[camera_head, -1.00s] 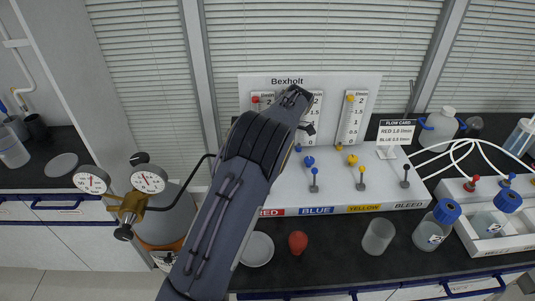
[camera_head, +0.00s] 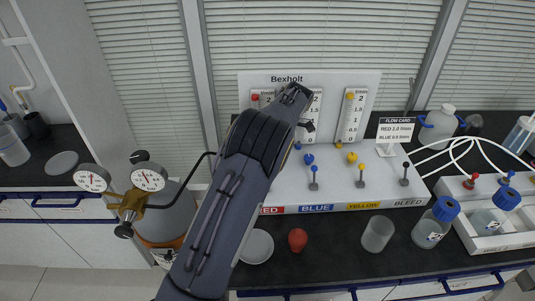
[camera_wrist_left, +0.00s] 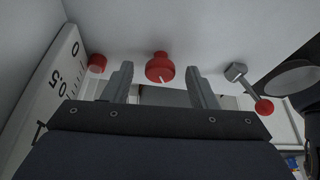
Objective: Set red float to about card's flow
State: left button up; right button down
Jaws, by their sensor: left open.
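The red float (camera_head: 255,97) sits near the top of the red scale, around the 2 mark, on the white Bexholt panel (camera_head: 310,78). The flow card (camera_head: 395,132) stands to the right; its red line reads 1.0 l/min. My left arm covers most of the red scale and the red valves in the head view. In the left wrist view, my left gripper (camera_wrist_left: 159,74) is open, its fingers either side of the red knob (camera_wrist_left: 160,66) with gaps visible. A red fitting (camera_wrist_left: 97,63) is near the scale's 0. A red-tipped lever (camera_wrist_left: 263,106) is to the right.
Blue (camera_head: 308,159) and yellow (camera_head: 352,157) knobs, with levers in front, stand right of my arm. A red bulb (camera_head: 297,240), a dish (camera_head: 257,247), a clear beaker (camera_head: 378,233) and a blue-capped bottle (camera_head: 436,222) are on the dark bench. A gauge assembly (camera_head: 148,178) is left.

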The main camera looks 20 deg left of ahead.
pick_arm(q)
jog(key=v, duration=0.7)
jog(key=shift+r, duration=0.4)
jog(key=shift+w, duration=0.1)
jog(key=s+a+r+m+t+h, duration=0.1)
jog(key=s+a+r+m+h, duration=0.15)
jog(key=s, duration=0.25)
jog(key=s+a+r+m+t+h, duration=0.1)
jog(key=s+r+m+h, duration=0.1)
jog(key=s+m, duration=0.3)
jog(key=s+a+r+m+t+h, duration=0.1)
jog(key=s+a+r+m+h, duration=0.1)
jog(key=s, duration=0.4)
jog(key=s+d+f+m+t, duration=0.1)
jog(key=s+d+m, duration=0.2)
jog(key=s, duration=0.4)
jog(key=s+d+f+m+t+h, duration=0.1)
jog(key=s+d+f+m+t, duration=0.1)
jog(key=s+m, duration=0.4)
jog(key=s+d+f+m+t, duration=0.1)
jog(key=s+d+m, duration=0.3)
jog(key=s, duration=0.4)
jog(key=shift+f+t, duration=0.4)
jog(key=shift+t, duration=0.2)
